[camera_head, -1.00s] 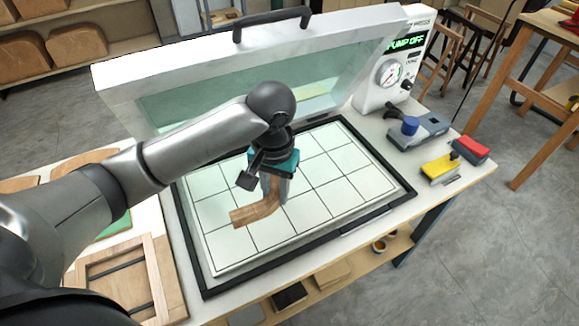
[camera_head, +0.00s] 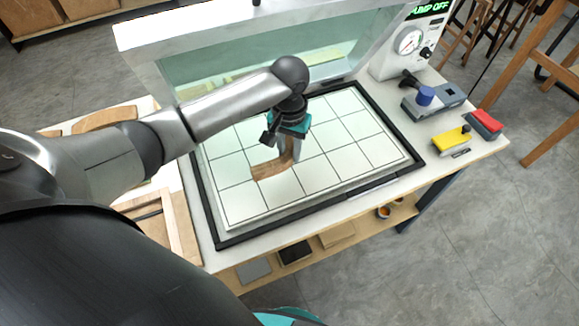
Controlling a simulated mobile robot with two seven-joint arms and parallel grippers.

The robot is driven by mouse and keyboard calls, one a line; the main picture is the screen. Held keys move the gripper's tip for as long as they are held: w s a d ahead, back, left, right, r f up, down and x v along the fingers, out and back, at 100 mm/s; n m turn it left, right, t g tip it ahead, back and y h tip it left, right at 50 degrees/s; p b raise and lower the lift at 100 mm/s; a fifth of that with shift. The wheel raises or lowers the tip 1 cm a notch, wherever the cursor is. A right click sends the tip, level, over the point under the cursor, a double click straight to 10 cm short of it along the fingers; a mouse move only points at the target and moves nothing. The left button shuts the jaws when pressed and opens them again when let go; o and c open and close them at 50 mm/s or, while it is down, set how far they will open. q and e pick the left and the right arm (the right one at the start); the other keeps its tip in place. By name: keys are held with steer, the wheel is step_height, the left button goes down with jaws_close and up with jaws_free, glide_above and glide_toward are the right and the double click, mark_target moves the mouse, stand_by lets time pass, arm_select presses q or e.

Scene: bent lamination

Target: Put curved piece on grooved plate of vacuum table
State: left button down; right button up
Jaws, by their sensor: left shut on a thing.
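The curved wooden piece (camera_head: 268,170) is a brown bent strip over the middle-left of the grooved plate. My left gripper (camera_head: 291,152) is shut on its right, upward-curving end and points down. I cannot tell whether the piece touches the plate or hangs just above it. The grooved plate (camera_head: 340,165) is white with a grid of dark lines, inside a black frame on the vacuum table (camera_head: 450,155). Part of the plate is hidden behind my left arm and gripper. A teal patch at the bottom edge may belong to my right arm, but its jaws do not show.
The glass-fronted lid (camera_head: 190,60) stands raised behind the plate. A gauge unit (camera_head: 410,45) reads "PUMP OFF". A wooden frame (camera_head: 185,230) lies left.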

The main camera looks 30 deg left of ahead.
mark_target(289, 174)
arm_select(q)
step_height(289, 174, down, 2)
steer(key=shift+f, duration=0.1)
step_height(289, 174, down, 4)
steer(key=shift+f+b, duration=0.1)
steer(key=shift+b, duration=0.5)
steer(key=shift+f, duration=0.1)
steer(key=shift+f, duration=0.15)
steer(key=c, duration=0.6)
jaws_free()
step_height(289, 174, up, 12)
steer(key=shift+r+p, duration=0.2)
steer(key=shift+p, duration=1.05)
